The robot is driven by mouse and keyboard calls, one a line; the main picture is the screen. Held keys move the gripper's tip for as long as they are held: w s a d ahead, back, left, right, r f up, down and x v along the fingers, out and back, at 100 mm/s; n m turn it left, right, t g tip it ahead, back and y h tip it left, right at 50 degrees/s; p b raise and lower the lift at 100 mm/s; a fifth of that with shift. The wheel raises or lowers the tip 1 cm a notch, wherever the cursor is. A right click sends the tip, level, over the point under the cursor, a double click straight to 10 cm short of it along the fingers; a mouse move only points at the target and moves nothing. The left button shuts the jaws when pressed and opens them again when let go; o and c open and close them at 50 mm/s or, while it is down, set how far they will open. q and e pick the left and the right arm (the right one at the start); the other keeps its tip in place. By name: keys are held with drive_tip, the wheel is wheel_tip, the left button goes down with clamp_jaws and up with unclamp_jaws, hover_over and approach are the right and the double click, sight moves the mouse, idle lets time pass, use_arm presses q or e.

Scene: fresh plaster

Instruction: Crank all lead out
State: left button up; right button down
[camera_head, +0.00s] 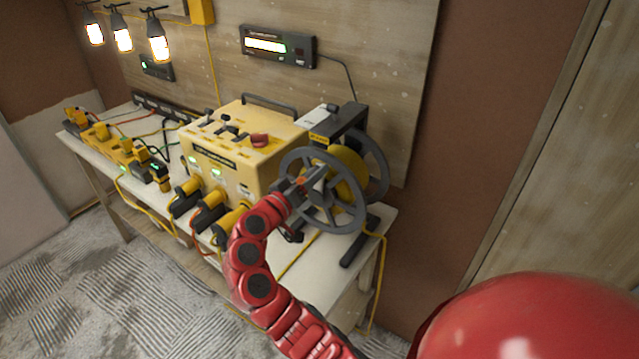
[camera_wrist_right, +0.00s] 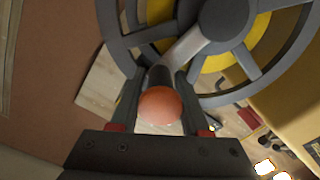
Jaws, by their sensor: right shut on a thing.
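A cable reel with grey spoked wheels (camera_head: 368,152) and a yellow drum (camera_head: 347,178) stands on the right end of the bench. A crank arm (camera_wrist_right: 190,52) runs from its hub to a handle with an orange round end (camera_wrist_right: 160,106). My right gripper (camera_head: 297,186) is shut on the crank handle at the left side of the near wheel. In the right wrist view the handle lies between both fingers (camera_wrist_right: 160,95). A yellow lead (camera_head: 383,262) hangs off the bench below the reel. My left gripper is not in view.
A yellow power box (camera_head: 232,158) with several plugs along its front stands left of the reel. Yellow connectors (camera_head: 122,148) and wires lie on the bench (camera_head: 110,160) further left. Lit lamps (camera_head: 122,40) hang at the upper left. A display (camera_head: 278,46) is on the wall. Carpet in front is clear.

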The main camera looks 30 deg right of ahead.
drive_tip(key=shift+w+a+n, duration=0.25)
drive_tip(key=shift+w+n, duration=0.2)
drive_tip(key=shift+n, duration=0.15)
drive_tip(key=c, duration=0.6)
unclamp_jaws()
drive_tip(key=shift+w, duration=0.1)
drive_tip(key=shift+a+b, duration=0.3)
drive_tip(key=shift+b, duration=0.1)
drive_tip(key=b+v, duration=0.5)
drive_tip(key=v, duration=1.2)
drive_tip(key=shift+d, duration=0.1)
